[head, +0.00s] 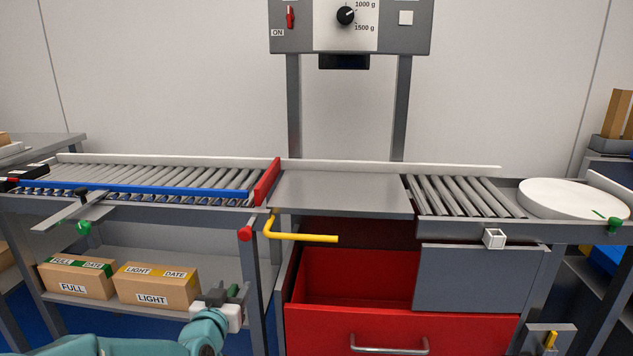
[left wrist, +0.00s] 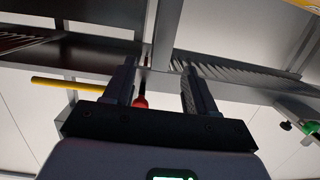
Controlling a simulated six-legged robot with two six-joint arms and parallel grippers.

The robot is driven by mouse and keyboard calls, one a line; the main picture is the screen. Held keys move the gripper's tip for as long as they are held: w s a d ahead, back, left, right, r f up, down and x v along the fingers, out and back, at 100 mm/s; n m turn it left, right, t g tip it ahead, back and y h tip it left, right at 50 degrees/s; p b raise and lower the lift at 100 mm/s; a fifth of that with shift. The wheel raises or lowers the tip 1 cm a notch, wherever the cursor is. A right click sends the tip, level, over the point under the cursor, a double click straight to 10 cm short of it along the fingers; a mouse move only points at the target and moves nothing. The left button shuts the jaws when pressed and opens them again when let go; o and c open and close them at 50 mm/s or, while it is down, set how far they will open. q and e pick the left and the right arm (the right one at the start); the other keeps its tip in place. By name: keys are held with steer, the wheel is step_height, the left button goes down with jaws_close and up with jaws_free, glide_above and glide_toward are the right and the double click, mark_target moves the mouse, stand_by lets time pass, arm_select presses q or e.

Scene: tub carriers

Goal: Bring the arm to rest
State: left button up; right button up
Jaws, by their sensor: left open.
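My left arm (head: 205,331) comes in from the lower left in the head view, teal with a white wrist. My left gripper (head: 238,291) is at its end, low in front of the bench and just right of the box marked LIGHT. In the left wrist view its two fingers (left wrist: 160,88) stand apart with nothing between them. That view looks up at the underside of the bench. My right gripper does not show in either view.
A FULL box (head: 75,282) and a LIGHT box (head: 157,290) sit on the lower shelf. Above are a roller conveyor (head: 160,178), a red stop plate (head: 266,182) and a yellow lever (head: 303,237). A red drawer (head: 400,328) stands open at centre, beside a grey bench leg.

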arm_select(q)
steer(key=s+d+f+g+h, duration=0.15)
steer(key=s+f+g, duration=0.4)
steer(key=f, duration=0.75)
steer(key=s+d+f+g, duration=0.2)
steer(key=s+f, duration=0.7)
steer(key=f, duration=0.4)
steer(key=s+d+f+n+g+h, duration=0.1)
steer(key=s+d+f+g, duration=0.25)
steer(key=s, duration=0.65)
steer(key=s+d+f+n+g+h, duration=0.15)
steer(key=s+f+g, duration=0.3)
steer(key=s, duration=0.65)
step_height(320, 180, up, 31)
steer(key=s+d+p, duration=0.1)
steer(key=p, duration=3)
steer(key=shift+s+f, duration=0.2)
steer(key=shift+f, duration=0.1)
